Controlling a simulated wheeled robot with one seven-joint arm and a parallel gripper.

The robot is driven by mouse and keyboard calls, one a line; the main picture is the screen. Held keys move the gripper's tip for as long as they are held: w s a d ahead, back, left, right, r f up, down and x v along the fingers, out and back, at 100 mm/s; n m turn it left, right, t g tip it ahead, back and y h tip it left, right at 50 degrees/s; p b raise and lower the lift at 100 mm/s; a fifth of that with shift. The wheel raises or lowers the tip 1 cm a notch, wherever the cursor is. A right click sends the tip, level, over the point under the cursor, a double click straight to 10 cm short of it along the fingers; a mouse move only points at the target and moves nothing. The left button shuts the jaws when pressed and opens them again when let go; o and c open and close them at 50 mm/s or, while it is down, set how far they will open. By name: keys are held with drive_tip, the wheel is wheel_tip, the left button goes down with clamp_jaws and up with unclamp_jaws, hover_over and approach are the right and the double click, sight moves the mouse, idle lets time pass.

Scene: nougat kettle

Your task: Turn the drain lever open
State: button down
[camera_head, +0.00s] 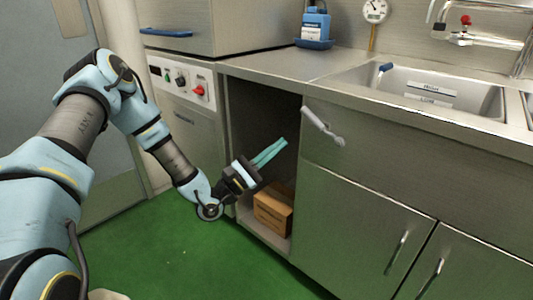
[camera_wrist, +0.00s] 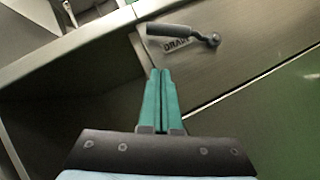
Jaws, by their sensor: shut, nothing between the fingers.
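The drain lever (camera_head: 318,122) is a grey handle on the steel front panel below the sink. In the head view its grip end is at upper left and its pivot at lower right. In the wrist view the lever (camera_wrist: 172,30) lies nearly level, with the pivot at its right end and a partly covered DRAIN label behind it. My gripper (camera_head: 283,142) is shut and empty, its teal fingers pointing up and right toward the lever. In the wrist view the fingertips (camera_wrist: 158,71) are below the lever's grip, apart from it.
An open cabinet bay holding a cardboard box (camera_head: 273,208) is behind my gripper. Cabinet doors with bar handles (camera_head: 397,252) are at right. The sink (camera_head: 440,82) is above the lever. A control panel with a red knob (camera_head: 198,91) is at left. The green floor is clear.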

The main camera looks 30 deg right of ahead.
drive_tip(key=s+d+r+p, duration=0.1)
drive_tip(key=s+d+r, duration=0.1)
drive_tip(key=d+r, duration=0.2)
drive_tip(key=shift+d+r, duration=0.35)
drive_tip(key=shift+r, duration=0.3)
drive_tip(key=shift+r, duration=0.15)
